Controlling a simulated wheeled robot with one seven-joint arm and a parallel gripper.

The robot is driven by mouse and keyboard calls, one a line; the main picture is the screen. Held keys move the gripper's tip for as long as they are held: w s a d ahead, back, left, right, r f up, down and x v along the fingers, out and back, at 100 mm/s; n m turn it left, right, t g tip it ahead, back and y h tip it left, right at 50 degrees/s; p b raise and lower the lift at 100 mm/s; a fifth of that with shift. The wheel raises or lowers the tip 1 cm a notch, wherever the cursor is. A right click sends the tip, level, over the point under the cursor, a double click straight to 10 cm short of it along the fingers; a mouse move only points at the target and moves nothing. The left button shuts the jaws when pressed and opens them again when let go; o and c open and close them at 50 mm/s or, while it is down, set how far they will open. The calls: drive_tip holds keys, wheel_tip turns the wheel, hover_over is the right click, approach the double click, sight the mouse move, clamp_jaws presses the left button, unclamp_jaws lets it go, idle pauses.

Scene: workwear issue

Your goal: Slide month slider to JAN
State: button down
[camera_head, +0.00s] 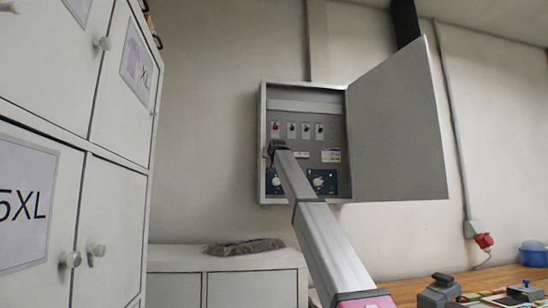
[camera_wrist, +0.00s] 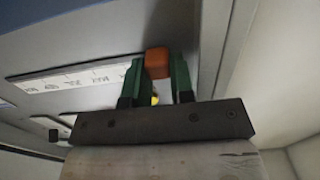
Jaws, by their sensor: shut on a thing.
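The month slider shows as an orange knob (camera_wrist: 158,63) in the wrist view, at the right end of a pale strip (camera_wrist: 75,80) with small printed labels too blurred to read surely. My gripper (camera_wrist: 157,75) has its two green fingers closed on the sides of the knob. In the head view, my gripper (camera_head: 276,150) is at the left side of an open grey wall cabinet (camera_head: 263,120), and the slider is hidden behind it.
The cabinet door (camera_head: 398,130) stands wide open to the right. Several switches (camera_head: 305,130) and dark blue panels (camera_head: 322,181) are inside the cabinet. Grey lockers (camera_head: 110,190) stand close on the left. A low cabinet (camera_head: 228,262) with a folded dark cloth (camera_head: 245,246) stands below.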

drive_tip(key=shift+a, duration=0.1)
drive_tip(key=c, duration=1)
unclamp_jaws()
drive_tip(key=shift+a, duration=0.1)
drive_tip(key=shift+o, duration=0.2)
drive_tip(key=shift+s, duration=0.15)
drive_tip(key=v, duration=1)
drive_tip(key=shift+s, duration=0.3)
